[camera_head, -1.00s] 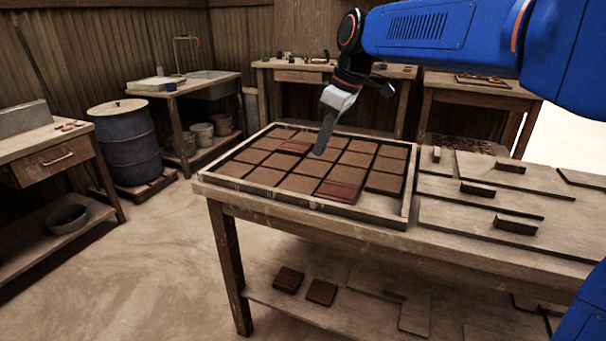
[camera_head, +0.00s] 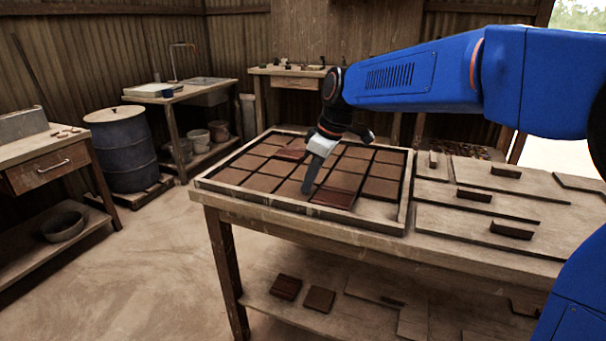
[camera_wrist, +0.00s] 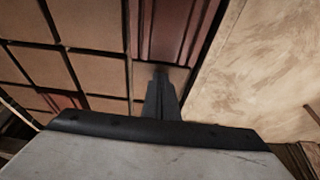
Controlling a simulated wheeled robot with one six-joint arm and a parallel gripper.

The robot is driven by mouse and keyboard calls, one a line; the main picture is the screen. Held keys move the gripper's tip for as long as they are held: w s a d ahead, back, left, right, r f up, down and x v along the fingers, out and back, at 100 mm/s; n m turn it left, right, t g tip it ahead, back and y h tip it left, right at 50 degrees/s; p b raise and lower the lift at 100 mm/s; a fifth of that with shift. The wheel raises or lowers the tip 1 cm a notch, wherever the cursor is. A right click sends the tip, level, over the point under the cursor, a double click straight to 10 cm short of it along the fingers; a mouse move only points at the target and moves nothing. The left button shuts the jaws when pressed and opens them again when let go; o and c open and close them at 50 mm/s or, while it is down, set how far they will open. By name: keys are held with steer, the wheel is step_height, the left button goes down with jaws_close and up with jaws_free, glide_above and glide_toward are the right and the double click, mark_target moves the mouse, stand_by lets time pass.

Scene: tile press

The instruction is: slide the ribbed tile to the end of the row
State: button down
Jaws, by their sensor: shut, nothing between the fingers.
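A dark red ribbed tile (camera_head: 334,197) lies in the front row of the shallow wooden tray (camera_head: 405,195), with bare tray to its right. In the wrist view the ribbed tile (camera_wrist: 172,32) is straight ahead of the fingertips, its ribs running away from me. My gripper (camera_head: 307,190) is shut and empty, pointing down at the left side of that tile. In the wrist view my fingers (camera_wrist: 160,80) are at the tile's near edge; I cannot tell whether they touch it.
Plain brown tiles (camera_head: 381,188) fill much of the tray around the ribbed tile. Boards with small blocks (camera_head: 475,194) lie on the table right of the tray. Two loose tiles (camera_head: 286,287) are on the shelf below. The tray's raised rim borders the front row.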

mark_target(352, 199)
steer(key=shift+s+d, duration=0.25)
steer(key=shift+d, duration=0.45)
steer(key=s+d, duration=0.1)
steer(key=d, duration=0.2)
steer(key=s+d, duration=0.1)
steer(key=d, duration=0.3)
steer(key=s+d, duration=0.1)
steer(key=d, duration=0.2)
steer(key=shift+s+d, duration=0.15)
steer(key=shift+s, duration=0.2)
